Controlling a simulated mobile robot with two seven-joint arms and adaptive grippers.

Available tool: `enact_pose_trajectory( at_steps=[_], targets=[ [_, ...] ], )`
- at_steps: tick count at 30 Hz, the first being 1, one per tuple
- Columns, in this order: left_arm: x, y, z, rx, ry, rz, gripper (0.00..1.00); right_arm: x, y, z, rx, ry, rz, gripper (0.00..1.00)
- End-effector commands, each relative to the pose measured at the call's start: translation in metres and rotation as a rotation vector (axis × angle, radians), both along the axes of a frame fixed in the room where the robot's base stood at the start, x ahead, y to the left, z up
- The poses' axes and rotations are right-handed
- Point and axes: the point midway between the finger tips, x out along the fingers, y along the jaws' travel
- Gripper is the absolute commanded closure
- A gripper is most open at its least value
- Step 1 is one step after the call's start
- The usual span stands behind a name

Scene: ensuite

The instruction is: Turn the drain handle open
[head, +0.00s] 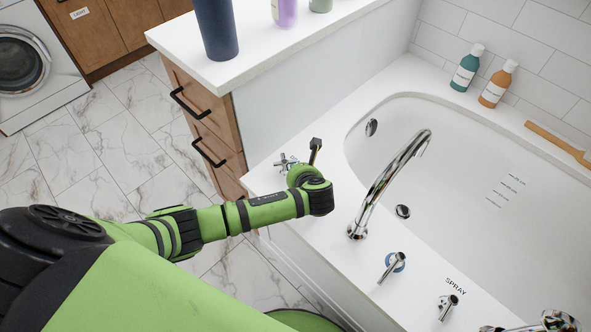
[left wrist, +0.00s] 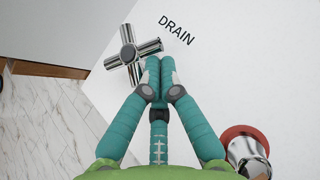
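The drain handle is a chrome cross-shaped knob (left wrist: 128,52) beside the word DRAIN on the white tub deck in the left wrist view. In the head view the handle (head: 284,160) shows partly behind my left wrist. In the head view the fingers are hidden by my wrist. My right gripper is in neither view.
A tall chrome faucet (head: 385,185) stands right of my left wrist. A chrome handle with a blue ring (head: 392,264) and the spray handle (head: 449,303) are nearer. A red-ringed chrome handle (left wrist: 245,150) is close to my fingers. A cabinet (head: 205,125) stands behind the deck.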

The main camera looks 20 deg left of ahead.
Motion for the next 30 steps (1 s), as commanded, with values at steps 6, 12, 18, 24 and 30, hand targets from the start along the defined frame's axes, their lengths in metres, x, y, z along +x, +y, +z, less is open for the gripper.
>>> enact_pose_trajectory(
  at_steps=[6, 12, 18, 24, 30],
  targets=[
    [0.005, 0.001, 0.002, 0.0, -0.001, 0.046, 1.0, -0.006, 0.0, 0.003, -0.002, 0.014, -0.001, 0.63],
    [0.008, 0.0, 0.002, -0.001, 0.0, 0.138, 1.0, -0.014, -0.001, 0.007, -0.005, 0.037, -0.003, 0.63],
    [0.014, -0.001, 0.002, 0.001, 0.001, 0.28, 1.0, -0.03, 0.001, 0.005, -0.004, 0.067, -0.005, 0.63],
    [0.019, 0.001, 0.001, 0.001, 0.001, 0.414, 1.0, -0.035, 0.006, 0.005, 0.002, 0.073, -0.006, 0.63],
    [0.022, 0.002, 0.001, 0.002, 0.001, 0.425, 1.0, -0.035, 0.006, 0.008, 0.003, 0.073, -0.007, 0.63]
  ],
)
